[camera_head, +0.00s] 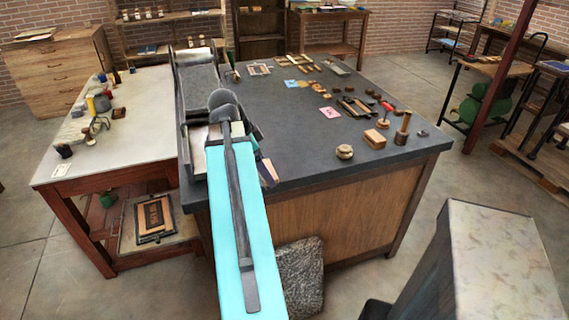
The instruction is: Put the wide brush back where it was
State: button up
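My arm, with its cyan link, reaches away from me to the near left edge of the dark table (300,125). Its end is mostly hidden behind its own links, so I cannot make out the fingertips of my gripper. A small flat tan and dark piece (267,172) sticks out just right of the arm, at the table's near edge. It may be the wide brush, but I cannot tell whether it is held or rests there. No other wide brush is clearly recognisable among the small tools.
A long dark grey press-like frame (197,85) stands along the table's left side. A pale table (120,150) stands left. The table's centre is mostly clear.

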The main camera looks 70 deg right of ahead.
jog(key=shift+d, duration=0.15)
jog(key=d+p, duration=0.1)
jog(key=d, duration=0.4)
jog(key=d+f+p, duration=0.1)
jog(key=d+p, duration=0.1)
jog(key=d, duration=0.3)
jog(key=d+p, duration=0.1)
jog(key=d, duration=0.4)
jog(key=shift+s+d+f, duration=0.15)
jog(key=shift+s+d, duration=0.05)
jog(key=shift+d, duration=0.2)
jog(key=shift+f, duration=0.15)
jog(key=shift+f+p, duration=0.95)
jog(key=shift+f, duration=0.7)
jog(key=shift+f, duration=0.2)
jog(key=o, duration=0.8)
jog(key=shift+r, duration=0.1)
